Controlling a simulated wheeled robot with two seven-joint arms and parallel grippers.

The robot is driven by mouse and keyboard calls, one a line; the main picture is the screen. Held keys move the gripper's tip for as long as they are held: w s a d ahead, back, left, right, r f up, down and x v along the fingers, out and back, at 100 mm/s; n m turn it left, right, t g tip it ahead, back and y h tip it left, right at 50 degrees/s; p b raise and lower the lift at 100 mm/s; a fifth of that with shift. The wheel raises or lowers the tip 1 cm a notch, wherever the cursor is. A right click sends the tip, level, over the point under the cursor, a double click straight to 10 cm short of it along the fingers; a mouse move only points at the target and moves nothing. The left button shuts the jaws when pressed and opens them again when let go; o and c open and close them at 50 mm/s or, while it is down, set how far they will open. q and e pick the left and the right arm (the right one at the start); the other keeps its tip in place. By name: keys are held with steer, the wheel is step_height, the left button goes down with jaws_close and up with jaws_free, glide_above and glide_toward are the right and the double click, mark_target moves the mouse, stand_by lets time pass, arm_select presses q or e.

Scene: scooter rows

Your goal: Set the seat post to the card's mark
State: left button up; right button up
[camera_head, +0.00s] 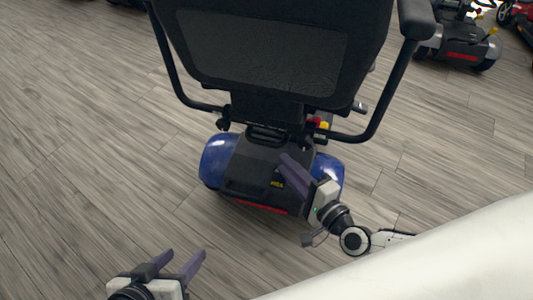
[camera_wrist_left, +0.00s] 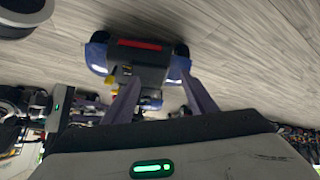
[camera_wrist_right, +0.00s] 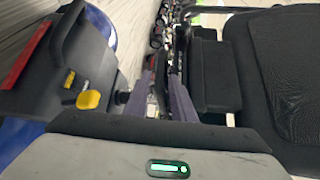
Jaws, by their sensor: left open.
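The scooter stands in the middle of the head view, with a black seat (camera_head: 262,50), blue rear fenders (camera_head: 216,160) and a black rear cover (camera_head: 252,170). The seat also shows at the right of the right wrist view (camera_wrist_right: 290,75). The seat post is not clearly seen, and I cannot make out a card. My right gripper (camera_head: 288,168) reaches between rear cover and seat; its fingers (camera_wrist_right: 163,98) are close together, and I cannot tell whether they hold anything. My left gripper (camera_head: 180,258) is open and empty, behind the scooter at lower left.
A yellow part (camera_wrist_right: 88,100) sits beside the rear cover, left of my right fingers. Red and yellow parts (camera_head: 318,124) show under the seat's right side. Another scooter (camera_head: 460,45) stands at upper right. The wooden floor (camera_head: 80,130) to the left is clear.

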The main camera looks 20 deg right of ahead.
mark_target(266, 145)
arm_select(q)
steer(key=shift+w+d+r+h+b, duration=0.2)
steer(key=shift+d+r+b, duration=0.2)
steer(key=shift+b, duration=0.25)
steer(key=shift+w+d+r+h+b, duration=0.15)
steer(key=shift+d+r+h+b, duration=0.1)
steer(key=shift+d+b, duration=0.25)
arm_select(e)
steer(key=x, duration=0.9)
steer(key=shift+w+a, duration=0.1)
steer(key=shift+w, duration=0.3)
arm_select(q)
steer(key=shift+a, duration=0.1)
arm_select(e)
jaws_close()
